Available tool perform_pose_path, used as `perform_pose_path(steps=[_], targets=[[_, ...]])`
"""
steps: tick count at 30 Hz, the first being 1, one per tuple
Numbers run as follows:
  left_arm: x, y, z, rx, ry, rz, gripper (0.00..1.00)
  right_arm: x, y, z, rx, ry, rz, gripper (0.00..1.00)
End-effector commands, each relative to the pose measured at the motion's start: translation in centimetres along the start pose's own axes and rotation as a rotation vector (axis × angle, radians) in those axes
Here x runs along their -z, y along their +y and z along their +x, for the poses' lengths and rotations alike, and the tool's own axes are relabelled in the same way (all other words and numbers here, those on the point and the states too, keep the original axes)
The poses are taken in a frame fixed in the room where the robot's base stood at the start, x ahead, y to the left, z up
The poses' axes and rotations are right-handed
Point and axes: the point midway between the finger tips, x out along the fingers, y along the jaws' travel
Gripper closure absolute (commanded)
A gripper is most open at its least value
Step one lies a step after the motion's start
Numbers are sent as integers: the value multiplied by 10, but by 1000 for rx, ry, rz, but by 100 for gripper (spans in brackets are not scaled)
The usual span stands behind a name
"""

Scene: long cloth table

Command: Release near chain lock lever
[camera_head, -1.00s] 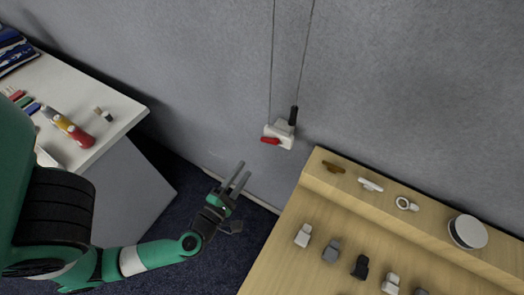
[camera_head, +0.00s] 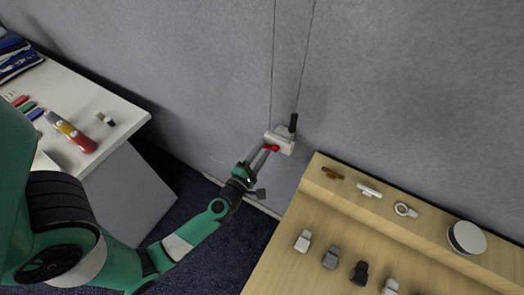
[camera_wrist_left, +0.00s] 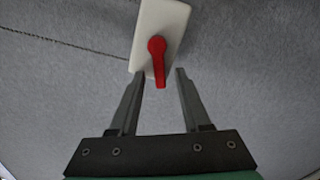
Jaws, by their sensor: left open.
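The chain lock is a white box (camera_head: 284,141) hanging at the grey wall, with two thin chains running up from it. Its red lever (camera_head: 271,148) is on the front and a black handle (camera_head: 293,122) sticks up at its right. In the left wrist view the white box (camera_wrist_left: 165,22) is at the top and the red lever (camera_wrist_left: 157,60) points down. My left gripper (camera_head: 262,151) is open just below the box. In the wrist view its fingers (camera_wrist_left: 160,75) stand on either side of the lever's lower end, with gaps. My right gripper is not in view.
A wooden stepped table (camera_head: 281,267) with several small clips and a round white disc (camera_head: 467,237) stands at the right. A white table (camera_head: 95,90) with tools is at the left. The wall around the lock is clear.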

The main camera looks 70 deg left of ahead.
Motion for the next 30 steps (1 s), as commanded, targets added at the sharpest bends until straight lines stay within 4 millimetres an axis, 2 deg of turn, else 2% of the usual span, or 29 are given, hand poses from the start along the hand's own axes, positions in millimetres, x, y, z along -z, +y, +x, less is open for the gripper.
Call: perform_pose_path(steps=[2, 10, 19, 25, 30], targets=[[0, 0, 0, 0, 0, 0, 52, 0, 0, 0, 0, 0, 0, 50], [0, 0, 0, 0, 0, 0, 99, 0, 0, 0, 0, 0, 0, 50], [-1, 2, 0, 0, 0, 11, 100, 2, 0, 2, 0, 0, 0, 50], [-2, 11, 0, 1, 1, 171, 100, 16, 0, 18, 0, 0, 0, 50], [-1, 9, 0, -1, 0, 229, 100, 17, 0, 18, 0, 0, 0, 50]])
